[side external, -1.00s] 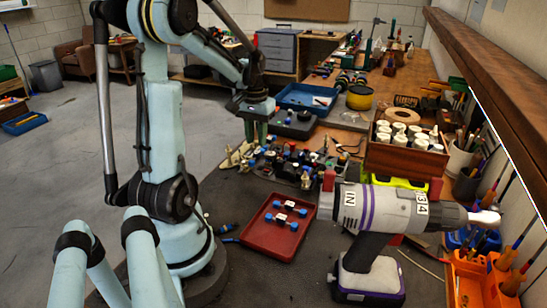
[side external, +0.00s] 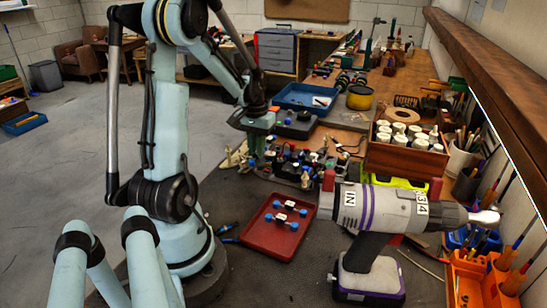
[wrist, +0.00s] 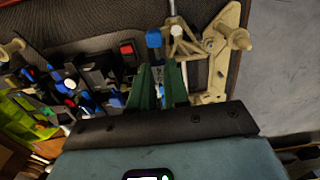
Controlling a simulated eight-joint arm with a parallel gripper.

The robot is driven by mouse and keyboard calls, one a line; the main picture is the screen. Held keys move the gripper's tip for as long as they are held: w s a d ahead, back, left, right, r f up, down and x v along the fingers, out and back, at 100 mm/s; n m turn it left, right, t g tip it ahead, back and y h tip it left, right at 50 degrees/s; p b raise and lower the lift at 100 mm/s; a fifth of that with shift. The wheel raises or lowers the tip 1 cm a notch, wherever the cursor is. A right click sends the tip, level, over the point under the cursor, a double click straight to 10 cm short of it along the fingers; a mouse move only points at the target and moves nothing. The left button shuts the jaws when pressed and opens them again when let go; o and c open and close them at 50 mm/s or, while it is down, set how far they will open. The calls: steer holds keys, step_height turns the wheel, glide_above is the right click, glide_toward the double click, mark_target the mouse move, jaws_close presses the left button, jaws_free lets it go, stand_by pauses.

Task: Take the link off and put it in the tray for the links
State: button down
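The red tray (side external: 266,244) lies on the bench in front of the car and holds two links (side external: 291,205) with blue ends and white middles. The racecar (side external: 290,160) stands behind the tray, a crowded mass of dark, blue and red parts with cream suspension arms. In the wrist view, a blue link end (wrist: 153,38) shows at the car just beyond my fingertips. My gripper (wrist: 161,75) points down at the car with its two green fingers apart. Its fingers (side external: 255,143) are partly lost against the car in the side view. I see nothing clearly held.
A cream suspension part (wrist: 218,60) stands close right of my fingers. A power drill (side external: 385,210) stands right of the tray. A blue tray (side external: 305,97) and a wooden box of white-topped containers (side external: 405,155) lie behind. The mat around the red tray is mostly clear.

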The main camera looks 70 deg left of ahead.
steer(key=shift+r, duration=0.6)
stand_by(0.6)
steer(key=shift+r, duration=2)
